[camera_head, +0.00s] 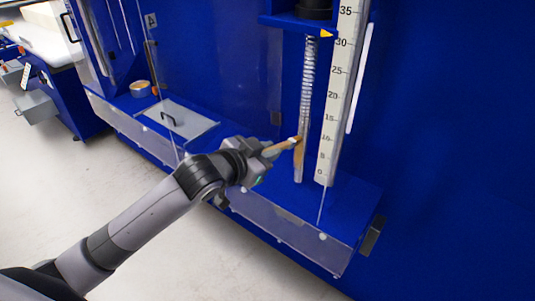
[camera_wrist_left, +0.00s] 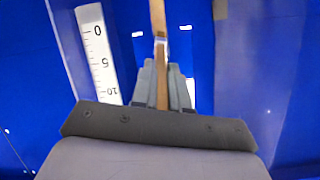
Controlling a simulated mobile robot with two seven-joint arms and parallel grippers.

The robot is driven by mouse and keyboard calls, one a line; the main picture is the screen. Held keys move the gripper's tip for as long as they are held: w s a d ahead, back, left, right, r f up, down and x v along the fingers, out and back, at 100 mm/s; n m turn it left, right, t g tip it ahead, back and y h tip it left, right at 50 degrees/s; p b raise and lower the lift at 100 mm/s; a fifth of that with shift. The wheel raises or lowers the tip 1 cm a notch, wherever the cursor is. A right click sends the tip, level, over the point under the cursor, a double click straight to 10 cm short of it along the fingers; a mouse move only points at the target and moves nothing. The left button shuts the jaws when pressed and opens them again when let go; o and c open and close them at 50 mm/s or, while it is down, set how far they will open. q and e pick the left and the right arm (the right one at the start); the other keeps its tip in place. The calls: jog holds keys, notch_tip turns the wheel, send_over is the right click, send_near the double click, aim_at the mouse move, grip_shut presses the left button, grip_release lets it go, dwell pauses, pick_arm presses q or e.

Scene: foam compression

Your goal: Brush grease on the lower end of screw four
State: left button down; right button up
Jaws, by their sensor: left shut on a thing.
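The screw (camera_head: 308,75) stands upright beside the scale in the head view, threaded and silvery above. My left gripper (camera_head: 267,153) is shut on the brush (camera_head: 284,146), left of the screw. In the left wrist view the wooden brush handle (camera_wrist_left: 163,75) runs up between the fingers (camera_wrist_left: 162,88). The brush's far end is cut off there. My right gripper is not in view.
A white scale (camera_head: 338,95) stands right of the screw and also shows in the left wrist view (camera_wrist_left: 98,55). A clear guard (camera_head: 280,212) fronts the blue base.

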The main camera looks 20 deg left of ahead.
pick_arm(q)
jog(key=s+a, duration=0.2)
jog(key=s, duration=0.3)
jog(key=shift+s, duration=0.35)
jog(key=shift+s, duration=0.1)
jog(key=s, duration=0.1)
jog(key=s+a, duration=0.1)
jog(key=shift+s, duration=0.3)
dwell(0.8)
notch_tip(320, 180, down, 12)
jog(key=f+t+h+b, duration=0.1)
jog(key=t+b, duration=0.3)
jog(key=b, duration=0.6)
jog(key=b+x, duration=0.2)
jog(key=x, duration=0.4)
jog(key=shift+w+r, duration=0.2)
jog(key=shift+w, duration=0.05)
